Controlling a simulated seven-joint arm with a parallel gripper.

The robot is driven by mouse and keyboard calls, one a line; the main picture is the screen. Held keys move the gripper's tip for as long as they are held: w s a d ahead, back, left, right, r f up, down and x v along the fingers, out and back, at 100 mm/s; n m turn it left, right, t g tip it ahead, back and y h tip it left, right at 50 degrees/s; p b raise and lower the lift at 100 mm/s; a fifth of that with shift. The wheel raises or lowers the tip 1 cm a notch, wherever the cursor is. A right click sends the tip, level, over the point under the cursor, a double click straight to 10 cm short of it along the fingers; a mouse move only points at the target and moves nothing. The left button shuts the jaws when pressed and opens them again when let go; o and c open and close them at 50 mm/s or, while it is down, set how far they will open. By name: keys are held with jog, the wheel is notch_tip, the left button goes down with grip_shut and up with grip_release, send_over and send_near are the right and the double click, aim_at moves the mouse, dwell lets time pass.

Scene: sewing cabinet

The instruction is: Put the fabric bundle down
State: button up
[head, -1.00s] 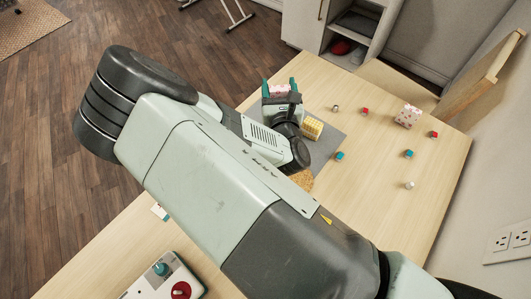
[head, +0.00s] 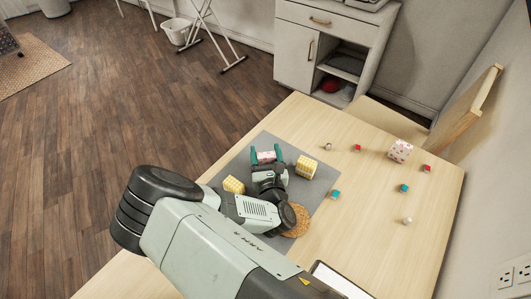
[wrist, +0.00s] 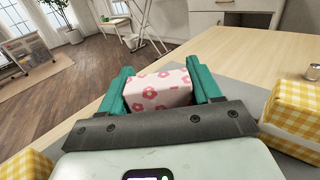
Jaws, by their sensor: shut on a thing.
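My gripper (head: 267,156) has teal fingers shut on a fabric bundle (wrist: 158,92), white-pink with pink flowers. The bundle also shows between the fingers in the head view (head: 266,157). It is over the far part of the grey mat (head: 262,142); I cannot tell whether it touches the mat. A yellow checked bundle (head: 306,167) sits to the right of the gripper, and another yellow checked bundle (head: 233,185) sits to the left. Both also show at the edges of the wrist view. Another pale patterned bundle (head: 400,150) lies at the table's right side.
A round cork coaster (head: 296,219) lies at the mat's near right, partly behind my arm. Small spools (head: 404,188) in red, blue and white are scattered on the right of the wooden table (head: 365,215). A raised wooden leaf (head: 465,112) stands at the right edge.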

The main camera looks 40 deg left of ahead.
aim_at(267, 162)
jog(key=shift+f, duration=0.1)
jog(key=o, duration=1)
jog(key=shift+s+d, duration=0.15)
jog(key=v, duration=0.7)
jog(key=shift+s, duration=0.1)
